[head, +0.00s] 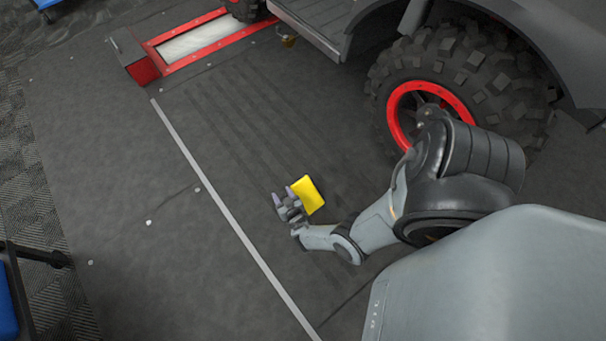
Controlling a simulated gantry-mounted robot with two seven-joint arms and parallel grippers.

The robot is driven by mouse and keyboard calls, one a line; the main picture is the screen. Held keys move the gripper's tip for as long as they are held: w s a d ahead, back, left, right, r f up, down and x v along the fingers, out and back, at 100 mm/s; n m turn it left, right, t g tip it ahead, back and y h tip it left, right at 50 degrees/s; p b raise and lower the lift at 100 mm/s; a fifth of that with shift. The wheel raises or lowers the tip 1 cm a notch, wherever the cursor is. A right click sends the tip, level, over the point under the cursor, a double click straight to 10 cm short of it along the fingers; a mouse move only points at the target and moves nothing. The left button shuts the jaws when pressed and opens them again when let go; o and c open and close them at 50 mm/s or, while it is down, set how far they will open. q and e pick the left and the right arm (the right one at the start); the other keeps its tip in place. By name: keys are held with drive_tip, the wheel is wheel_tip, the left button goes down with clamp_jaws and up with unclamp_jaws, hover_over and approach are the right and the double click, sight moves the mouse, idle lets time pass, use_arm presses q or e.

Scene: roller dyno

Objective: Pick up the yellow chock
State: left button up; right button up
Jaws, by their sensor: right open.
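The yellow chock (308,194) is a small bright yellow block on the dark floor, in the middle of the head view. My right gripper (284,200) is open and reaches in from the right, at the left edge of the chock. Its fingertips look very close to the chock's left side. I cannot tell whether they touch it. The gripper and wrist cover none or little of the chock's face. My left gripper is not in the view.
A vehicle with a large black tyre and red-rimmed wheel (430,100) stands at the upper right. A red-framed roller (205,40) is set in the floor at the upper left. A pale strip (225,208) crosses the floor. The floor left of the strip is mostly clear.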

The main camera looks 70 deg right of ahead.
drive_tip(key=shift+s+a, duration=0.15)
drive_tip(key=shift+a, duration=0.05)
drive_tip(key=c, duration=0.4)
clamp_jaws()
drive_tip(key=shift+d+r, duration=0.1)
drive_tip(key=shift+r, duration=0.15)
